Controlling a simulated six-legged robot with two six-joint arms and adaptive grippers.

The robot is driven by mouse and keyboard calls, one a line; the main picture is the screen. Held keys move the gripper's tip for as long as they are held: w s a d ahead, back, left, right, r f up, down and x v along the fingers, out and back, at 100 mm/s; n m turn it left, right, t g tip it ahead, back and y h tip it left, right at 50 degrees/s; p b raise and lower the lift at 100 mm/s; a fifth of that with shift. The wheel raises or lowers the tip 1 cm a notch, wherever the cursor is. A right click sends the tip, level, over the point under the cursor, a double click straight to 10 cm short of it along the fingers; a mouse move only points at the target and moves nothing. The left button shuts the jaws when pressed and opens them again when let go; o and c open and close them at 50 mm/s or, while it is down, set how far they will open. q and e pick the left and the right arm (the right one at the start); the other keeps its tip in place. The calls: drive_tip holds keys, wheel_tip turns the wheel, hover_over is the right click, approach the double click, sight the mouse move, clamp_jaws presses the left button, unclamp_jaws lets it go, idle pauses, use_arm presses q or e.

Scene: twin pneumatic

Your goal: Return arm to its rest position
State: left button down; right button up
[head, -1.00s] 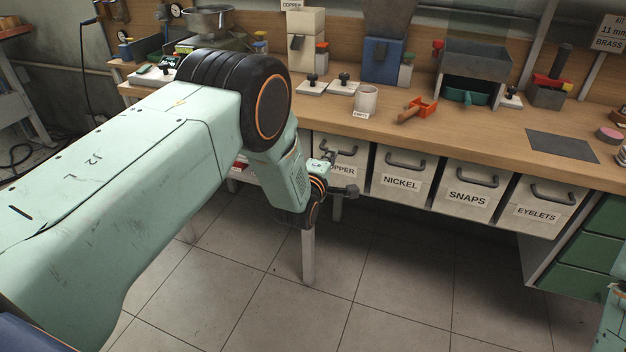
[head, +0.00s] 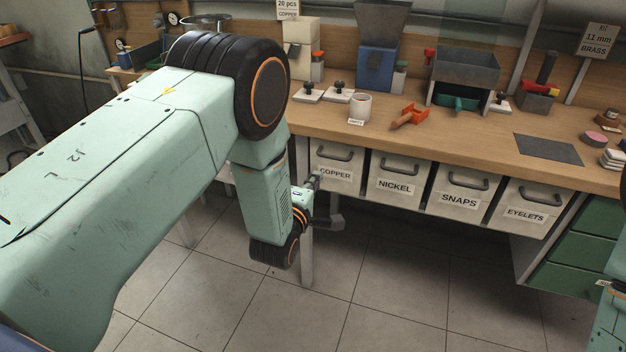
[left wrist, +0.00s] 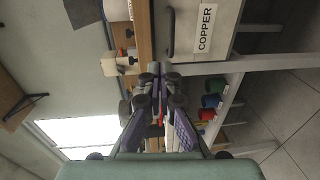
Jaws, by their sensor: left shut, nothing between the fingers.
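My left arm (head: 130,165) reaches in from the left of the head view, its elbow high and its forearm hanging down in front of the bench. My left gripper (head: 315,182) is small and partly hidden behind the wrist, in front of the COPPER drawer. In the left wrist view the fingers of the left gripper (left wrist: 159,82) are together with nothing between them. Part of my right arm (head: 612,300) shows at the right edge; its gripper is out of view.
Below hang the COPPER (head: 336,165), NICKEL (head: 396,175), SNAPS (head: 462,192) and EYELETS (head: 527,205) drawers. Coloured spools (left wrist: 211,101) sit under the bench. The tiled floor in front is clear.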

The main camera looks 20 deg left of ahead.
use_arm(q)
drive_tip(key=s+a+f+m+g, duration=0.1)
drive_tip(key=s+f+m+g, duration=0.4)
drive_tip(key=s+f+m, duration=0.4)
drive_tip(key=s+a+f+m+g, duration=0.2)
drive_tip(key=s+f+m+g, duration=0.3)
drive_tip(key=s, duration=0.6)
drive_tip(key=s+f+m+g, duration=0.2)
drive_tip(key=s+g, duration=0.4)
drive_tip(key=s, duration=1.8)
drive_tip(key=shift+s+a+f+m+g, duration=0.3)
drive_tip(key=shift+a+m+g, duration=0.1)
drive_tip(key=shift+m, duration=0.3)
